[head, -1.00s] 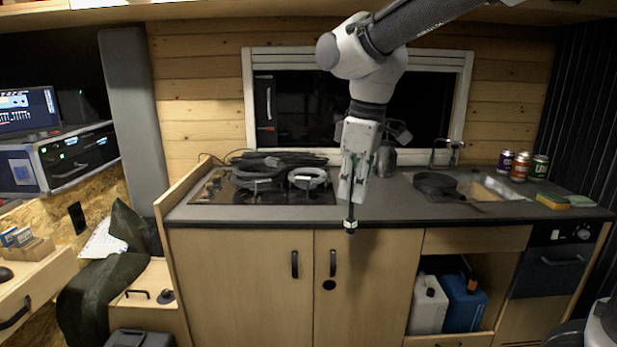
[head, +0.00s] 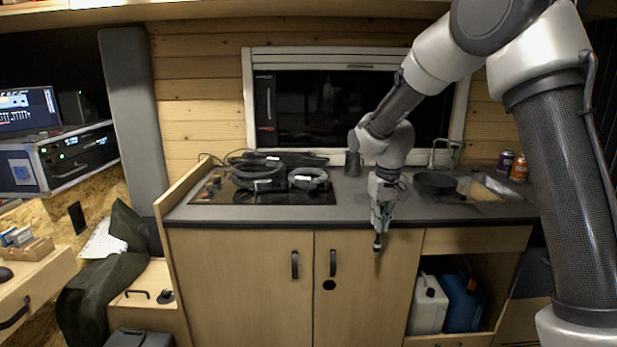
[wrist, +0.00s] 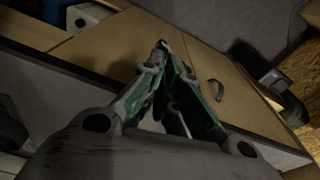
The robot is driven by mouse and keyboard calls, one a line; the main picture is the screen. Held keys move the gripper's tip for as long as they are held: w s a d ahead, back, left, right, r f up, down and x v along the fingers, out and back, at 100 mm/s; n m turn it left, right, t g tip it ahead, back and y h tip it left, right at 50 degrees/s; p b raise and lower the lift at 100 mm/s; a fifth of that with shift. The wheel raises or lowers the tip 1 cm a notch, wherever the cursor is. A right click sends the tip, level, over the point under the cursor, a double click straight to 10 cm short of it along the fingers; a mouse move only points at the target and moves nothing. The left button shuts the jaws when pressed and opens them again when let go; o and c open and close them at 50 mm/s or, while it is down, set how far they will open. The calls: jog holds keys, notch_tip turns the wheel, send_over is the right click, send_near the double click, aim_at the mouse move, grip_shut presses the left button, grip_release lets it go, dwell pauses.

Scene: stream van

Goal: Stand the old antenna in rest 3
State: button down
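My gripper (head: 379,222) hangs pointing down in front of the counter's front edge, right of the cabinet door handles. Its green-grey fingers are closed together. I cannot make out rest 3 or any numbered rests in either view.
The counter (head: 270,214) holds a hob with coiled cables (head: 258,172), a dark pan (head: 435,183) by the sink and cans (head: 518,168). Canisters (head: 462,303) stand in the open lower bay. A left drawer carries a small wooden holder (head: 32,250). Cabinet doors (head: 255,280) are shut.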

jog(key=d+f+m, duration=0.2)
jog(key=d+f, duration=0.5)
jog(key=d, duration=0.2)
jog(key=s+f, duration=0.5)
jog(key=f, duration=0.1)
jog(key=shift+s+d+f, duration=0.2)
jog(key=shift+s+d, duration=0.1)
jog(key=shift+d, duration=0.15)
